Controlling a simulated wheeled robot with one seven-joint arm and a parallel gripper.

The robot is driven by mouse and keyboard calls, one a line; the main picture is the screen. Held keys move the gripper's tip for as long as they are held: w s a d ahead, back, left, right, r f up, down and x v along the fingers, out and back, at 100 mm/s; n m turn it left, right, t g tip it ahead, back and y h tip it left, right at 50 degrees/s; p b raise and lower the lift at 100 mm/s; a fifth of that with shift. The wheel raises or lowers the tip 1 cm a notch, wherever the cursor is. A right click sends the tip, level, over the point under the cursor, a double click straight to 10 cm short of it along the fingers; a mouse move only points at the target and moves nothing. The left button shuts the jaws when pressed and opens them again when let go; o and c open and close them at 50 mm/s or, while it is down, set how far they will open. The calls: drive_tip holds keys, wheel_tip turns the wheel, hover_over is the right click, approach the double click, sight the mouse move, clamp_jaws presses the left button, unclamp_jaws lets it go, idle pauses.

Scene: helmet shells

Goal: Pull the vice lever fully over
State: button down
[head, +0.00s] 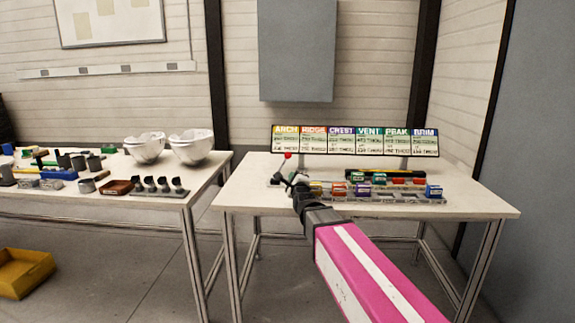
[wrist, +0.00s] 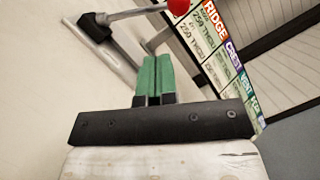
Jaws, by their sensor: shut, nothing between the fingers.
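The vice lever is a thin grey rod with a red ball knob. In the head view the knob (head: 287,156) stands up at the left end of the right table, above the small dark vice (head: 277,181). In the wrist view the rod (wrist: 137,13) runs from a black pivot piece at upper left to the red knob (wrist: 180,5) at the top edge, which cuts the knob off. My gripper (wrist: 151,58) has its green fingers together, with nothing between them. Its tips lie just below the rod and knob in the wrist view; contact is not visible. My gripper (head: 296,181) is small and partly hidden by my arm in the head view.
A sign board (head: 355,140) with coloured headings stands behind the vice. A rack (head: 390,196) of small coloured parts lies to the right. The left table holds two white helmet shells (head: 191,147) and loose parts. The right table's front left (head: 245,196) is clear.

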sight(283, 165)
idle(0.3)
drive_tip(key=x, duration=1)
idle(0.4)
drive_tip(key=shift+a+r+n, duration=0.2)
drive_tip(key=shift+n, duration=0.2)
